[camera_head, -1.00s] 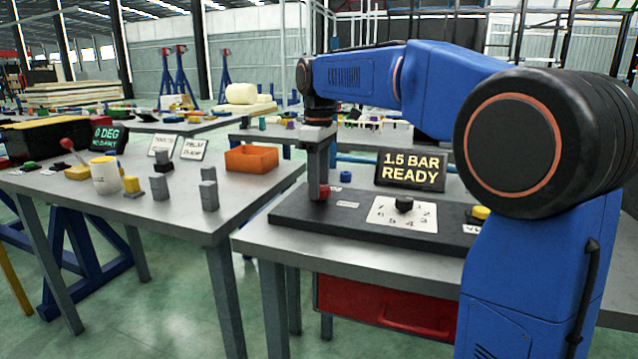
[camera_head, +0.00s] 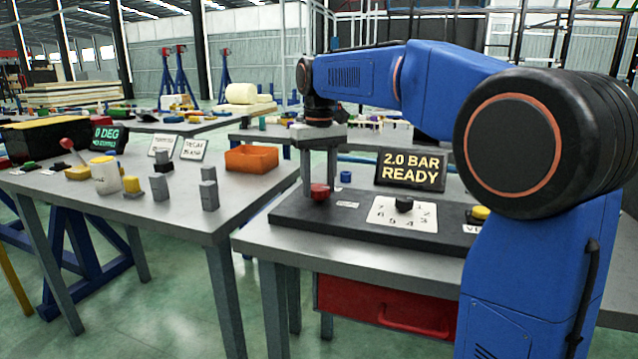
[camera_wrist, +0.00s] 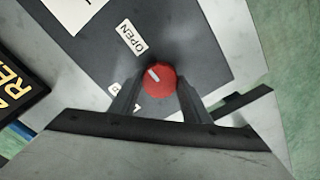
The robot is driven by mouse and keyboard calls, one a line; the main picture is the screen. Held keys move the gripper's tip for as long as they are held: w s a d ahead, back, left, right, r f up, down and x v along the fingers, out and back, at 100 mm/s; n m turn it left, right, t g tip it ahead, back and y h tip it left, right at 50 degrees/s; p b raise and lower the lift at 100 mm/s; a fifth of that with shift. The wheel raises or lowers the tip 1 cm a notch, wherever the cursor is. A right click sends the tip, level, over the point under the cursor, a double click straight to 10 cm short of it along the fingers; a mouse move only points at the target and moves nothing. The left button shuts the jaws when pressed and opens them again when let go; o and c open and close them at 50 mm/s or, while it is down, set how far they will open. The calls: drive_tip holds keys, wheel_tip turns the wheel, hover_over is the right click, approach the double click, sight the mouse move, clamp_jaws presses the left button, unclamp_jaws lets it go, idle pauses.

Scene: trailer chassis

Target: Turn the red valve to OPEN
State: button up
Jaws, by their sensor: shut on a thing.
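The red valve (camera_head: 319,193) is a small round knob at the left end of a black panel (camera_head: 350,228). In the wrist view the knob (camera_wrist: 160,82) has a white pointer mark aimed up and left, roughly toward the OPEN label (camera_wrist: 131,37). I cannot tell whether it lines up exactly. My gripper (camera_head: 319,184) points down over the knob, one finger on each side. In the wrist view my gripper (camera_wrist: 158,88) is shut on the red valve. A second label beside the left finger is mostly hidden.
A display (camera_head: 410,171) behind the panel reads 2.0 BAR READY. A black dial (camera_head: 404,204) on a numbered white plate and a yellow button (camera_head: 480,212) sit to the right. A small blue piece (camera_head: 346,177) lies behind the valve. An orange bin (camera_head: 251,158) stands on the left table.

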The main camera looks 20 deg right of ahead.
sight(319, 187)
idle(0.4)
drive_tip(key=o, duration=1)
drive_tip(key=shift+o, duration=0.2)
wheel_tip(319, 187, up, 17)
drive_tip(key=shift+r, duration=0.2)
